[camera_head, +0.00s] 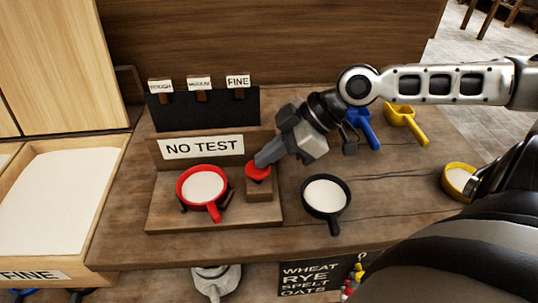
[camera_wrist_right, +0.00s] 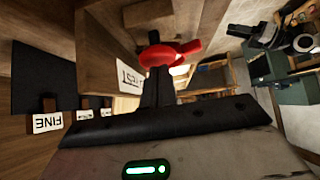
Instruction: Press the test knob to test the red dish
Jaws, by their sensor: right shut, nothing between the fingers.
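The red dish (camera_head: 214,211) holds pale flour and rests on a wooden stand (camera_head: 165,215), its handle pointing toward me. The red test knob (camera_head: 258,172) tops a small wooden block just right of the dish. My right gripper (camera_head: 262,160) is shut and empty, reaching down from the upper right with its tips at the knob; I cannot tell whether they press it. The sign behind the dish (camera_head: 203,147) reads "NO TEST". In the right wrist view, red shapes (camera_wrist_right: 165,53) show beyond the finger; the knob and dish are hard to separate there. My left gripper is not in view.
A black dish of flour (camera_head: 334,226) stands right of the knob. Blue (camera_head: 367,128) and yellow (camera_head: 408,122) scoops lie behind; a yellow dish (camera_head: 460,168) is at right. A flour bin labelled "FINE" (camera_head: 100,160) is at left. A dark labelled board (camera_head: 205,110) stands behind the sign.

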